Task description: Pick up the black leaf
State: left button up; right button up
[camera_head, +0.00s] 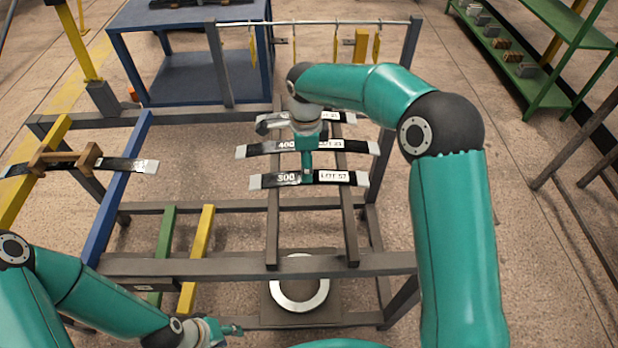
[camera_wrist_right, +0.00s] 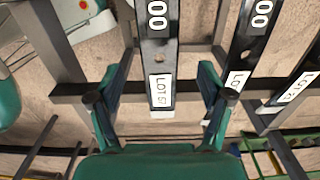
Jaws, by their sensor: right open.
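Several black leaves with pale ends and white labels lie across two dark rails in the head view. The nearest black leaf (camera_head: 316,179) reads LOT 57, with the middle leaf (camera_head: 346,146) and far leaf (camera_head: 337,117) behind it. In the right wrist view, my right gripper (camera_wrist_right: 150,97) is open, its fingers on either side of the LOT 57 leaf (camera_wrist_right: 160,57). In the head view my right gripper (camera_head: 307,172) is partly hidden by its wrist; contact is unclear. My left gripper (camera_head: 228,330) is low at the bottom, away from the leaves; its jaw opening is unclear.
Another black leaf (camera_head: 130,165) with a wooden block (camera_head: 66,159) lies across yellow and blue rails at left. A crossbar (camera_head: 320,22) with yellow hanging tags stands behind. A blue table (camera_head: 190,15) and green shelf (camera_head: 540,45) stand farther back.

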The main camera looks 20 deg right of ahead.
jog(key=shift+s+d+f+p, duration=0.1)
jog(key=shift+f+p, duration=0.1)
jog(key=shift+f, duration=0.7)
jog(key=shift+w+d+f+p, duration=0.1)
jog(key=shift+f+p, duration=0.05)
jog(key=shift+f, duration=0.8)
jog(key=shift+s+d+f+p, duration=0.1)
jog(key=shift+f+p, duration=0.1)
jog(key=shift+f, duration=0.7)
jog(key=shift+c, duration=0.2)
grip_shut()
jog(key=shift+r, duration=0.15)
